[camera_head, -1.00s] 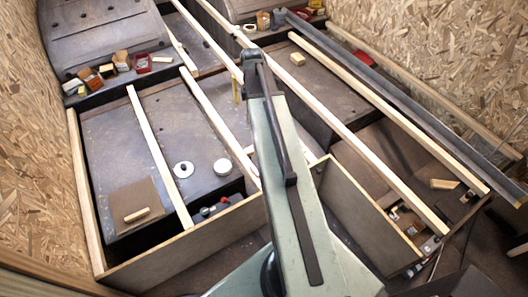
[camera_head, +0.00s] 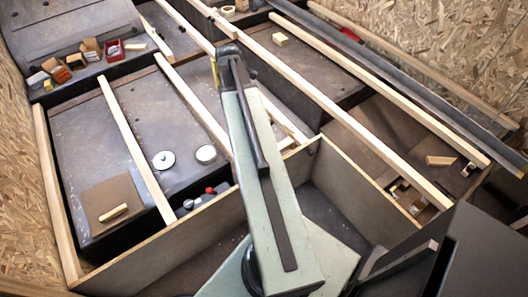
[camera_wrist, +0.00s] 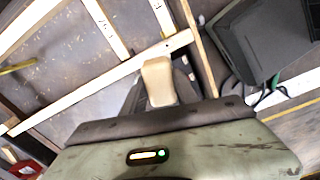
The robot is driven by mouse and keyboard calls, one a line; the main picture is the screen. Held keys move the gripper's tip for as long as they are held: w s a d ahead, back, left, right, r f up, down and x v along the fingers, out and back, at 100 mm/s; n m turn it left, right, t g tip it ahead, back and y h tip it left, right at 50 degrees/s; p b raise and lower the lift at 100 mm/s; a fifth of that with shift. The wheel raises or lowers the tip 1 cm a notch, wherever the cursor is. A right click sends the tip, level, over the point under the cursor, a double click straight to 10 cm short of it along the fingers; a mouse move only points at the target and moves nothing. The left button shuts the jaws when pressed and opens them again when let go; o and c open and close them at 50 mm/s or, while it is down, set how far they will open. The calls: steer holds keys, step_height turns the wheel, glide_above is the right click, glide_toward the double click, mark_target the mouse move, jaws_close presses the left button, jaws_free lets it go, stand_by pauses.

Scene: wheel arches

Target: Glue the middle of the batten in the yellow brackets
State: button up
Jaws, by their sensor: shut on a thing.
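My gripper (camera_wrist: 160,98) is shut on a cream, round-edged thing (camera_wrist: 158,82) in the wrist view; I cannot tell whether it is the glue. In the head view my arm hides the gripper and what it holds. A small yellow piece (camera_head: 214,72) shows just left of my arm's far end, perhaps a bracket. A yellow bar (camera_wrist: 18,66) is at the left in the wrist view. Several pale battens lie across the frame, including a long one (camera_head: 330,112) right of my arm and one (camera_wrist: 110,82) behind the held thing. I cannot tell which batten the brackets hold.
Small boxes (camera_head: 90,48) stand at the upper left. A white lid (camera_head: 163,160) and a brown board (camera_head: 107,200) lie on the left panel. A dark box-like thing (camera_head: 455,255) fills the lower right. Chipboard walls (camera_head: 455,45) border both sides.

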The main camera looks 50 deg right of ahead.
steer(key=s+d+f+b, duration=0.3)
steer(key=s+f+b, duration=0.1)
steer(key=f+b, duration=0.4)
steer(key=s+d+f+b, duration=0.4)
steer(key=f+b, duration=0.4)
steer(key=f, duration=0.3)
steer(key=shift+f, duration=0.3)
steer(key=shift+s, duration=0.1)
